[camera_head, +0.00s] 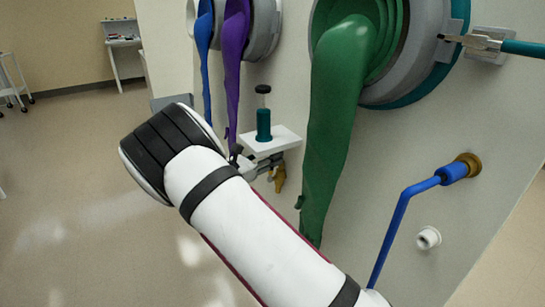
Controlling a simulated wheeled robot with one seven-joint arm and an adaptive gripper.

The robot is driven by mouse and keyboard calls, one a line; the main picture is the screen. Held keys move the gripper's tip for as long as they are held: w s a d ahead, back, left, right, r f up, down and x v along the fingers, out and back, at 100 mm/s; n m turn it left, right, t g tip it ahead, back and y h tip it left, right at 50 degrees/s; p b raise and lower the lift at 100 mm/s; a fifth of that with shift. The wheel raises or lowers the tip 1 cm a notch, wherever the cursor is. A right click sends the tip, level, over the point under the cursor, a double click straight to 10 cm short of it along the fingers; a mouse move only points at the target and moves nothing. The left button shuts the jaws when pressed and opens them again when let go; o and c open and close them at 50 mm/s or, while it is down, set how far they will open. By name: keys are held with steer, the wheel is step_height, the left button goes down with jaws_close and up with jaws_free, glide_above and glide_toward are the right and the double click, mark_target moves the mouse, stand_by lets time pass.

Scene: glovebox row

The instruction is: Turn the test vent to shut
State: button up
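No label marks the test vent, so I cannot tell for certain which fitting it is. A brass-coloured part (278,179) hangs below the small white shelf, partly hidden by my arm. On the right of the panel, a bent blue rod (400,215) runs down from a brass collar (468,164); its lower end is hidden behind my arm. A short white round fitting (428,238) sticks out beside the rod. My white arm crosses the lower middle. Small grey and black parts, possibly my gripper (241,161), show behind it near the shelf; their fingers cannot be made out.
A teal bottle with a dark cap (264,120) stands on the white shelf (283,142). Green (335,130), purple (235,60) and blue (204,55) gloves hang from ports. A teal-handled tool (515,47) is at upper right.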

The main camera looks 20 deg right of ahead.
steer(key=shift+w+d, duration=0.25)
steer(key=shift+d, duration=0.3)
jaws_close()
